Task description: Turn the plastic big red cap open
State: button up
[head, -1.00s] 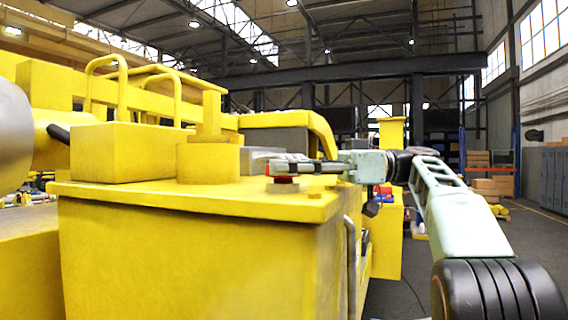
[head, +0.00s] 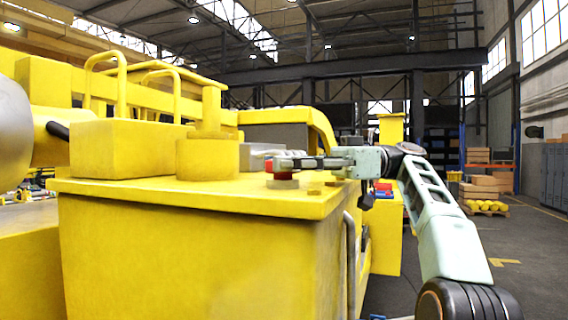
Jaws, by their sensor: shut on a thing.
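The big red cap (head: 283,175) sits on a grey round collar (head: 283,184) on top of the yellow machine block (head: 200,240), near its right edge. My gripper (head: 285,164) reaches in from the right, level with the cap. Its fingers are shut on the cap and cover part of it. The red shows at the left side and below the fingers. I cannot tell from this view whether the cap has turned on its collar.
A yellow cylinder (head: 208,158) and a yellow box (head: 130,148) stand on the block left of the cap. Yellow handrails (head: 105,85) rise behind. A grey pipe (head: 349,260) runs down the block's right side. Open floor (head: 490,285) lies to the right, with boxes on a pallet (head: 484,195).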

jog(key=shift+f, duration=0.2)
jog(key=o, duration=0.8)
jog(key=shift+c, duration=0.2)
jog(key=o, duration=0.4)
jog(key=shift+r, duration=0.1)
jog(key=shift+a+m+t+y, duration=0.1)
jog(key=shift+m+t+y, duration=0.2)
jog(key=shift+m+t, duration=1.1)
